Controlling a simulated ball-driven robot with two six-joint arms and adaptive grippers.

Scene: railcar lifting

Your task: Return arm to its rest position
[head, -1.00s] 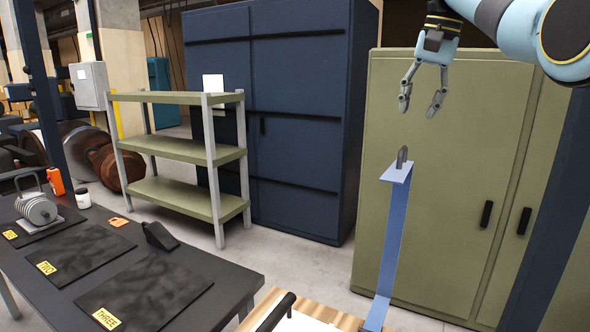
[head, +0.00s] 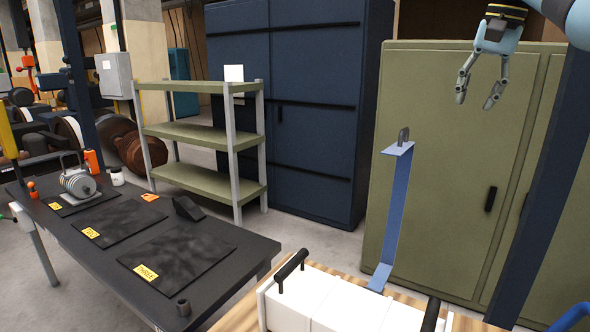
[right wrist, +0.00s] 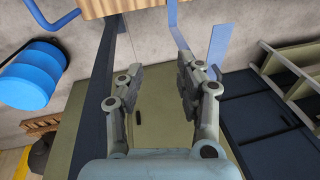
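My right gripper (head: 477,97) hangs at the upper right of the head view, in front of the green cabinet. Its two fingers are spread with nothing between them. In the right wrist view the gripper (right wrist: 161,80) also shows open and empty. A blue stand (head: 396,215) with a small grey hook-shaped piece (head: 403,136) on top stands to the left of and below the gripper, apart from it. My left gripper is not in view.
The green cabinet (head: 440,80) stands behind my right gripper. A dark table (head: 235,262) with black mats and a coiled metal part (head: 78,183) is at left. White blocks with black handles (head: 330,305) are at the front. A shelf rack (head: 205,135) stands behind the table.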

